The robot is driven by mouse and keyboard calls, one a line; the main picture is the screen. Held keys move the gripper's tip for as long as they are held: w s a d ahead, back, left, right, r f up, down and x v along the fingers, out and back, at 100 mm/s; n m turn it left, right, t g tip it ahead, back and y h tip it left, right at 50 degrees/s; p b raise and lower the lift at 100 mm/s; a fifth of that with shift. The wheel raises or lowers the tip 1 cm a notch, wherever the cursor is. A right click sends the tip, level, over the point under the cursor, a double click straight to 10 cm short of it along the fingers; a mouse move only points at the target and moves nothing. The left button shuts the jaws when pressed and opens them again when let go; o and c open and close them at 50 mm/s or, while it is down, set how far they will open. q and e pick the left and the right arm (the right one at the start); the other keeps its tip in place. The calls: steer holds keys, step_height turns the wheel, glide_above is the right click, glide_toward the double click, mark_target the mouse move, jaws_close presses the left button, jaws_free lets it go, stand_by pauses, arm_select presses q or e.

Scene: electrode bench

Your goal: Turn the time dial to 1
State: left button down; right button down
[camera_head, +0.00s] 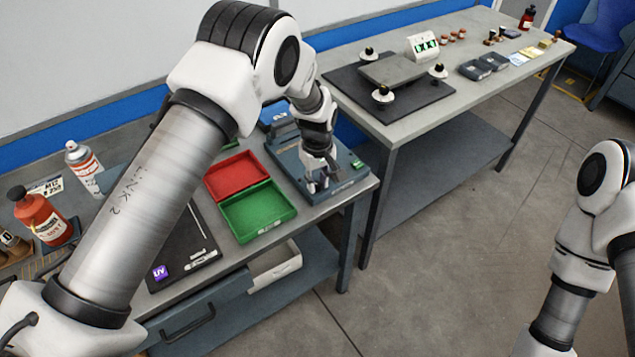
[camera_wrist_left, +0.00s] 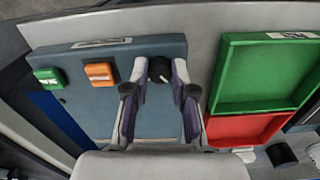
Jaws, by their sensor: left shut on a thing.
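The time dial (camera_wrist_left: 160,69) is a round black knob with a light pointer mark on the blue-grey device (camera_wrist_left: 125,118); in the left wrist view it sits between my left fingertips. The numbers around it are not readable. My left gripper (camera_head: 318,185) reaches down over the front of the device (camera_head: 348,178) in the head view and hides the dial there. Its two fingers (camera_wrist_left: 160,80) are shut on the dial from both sides. The device also carries a green button (camera_wrist_left: 48,78) and an orange button (camera_wrist_left: 100,74). My right gripper is out of view.
A green tray (camera_head: 259,228) and a red tray (camera_head: 214,183) lie beside the device on the bench. A spray can (camera_head: 84,168) and a red bottle (camera_head: 42,219) stand at the left. A second bench (camera_head: 400,125) with a scale platform stands behind.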

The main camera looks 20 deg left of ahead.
mark_target(317, 184)
arm_select(q)
steer(key=shift+f+n, duration=0.1)
steer(key=shift+n, duration=0.4)
steer(key=c, duration=1.2)
jaws_free()
steer(key=shift+o, duration=1.3)
steer(key=shift+a, duration=0.1)
step_height(317, 184, up, 12)
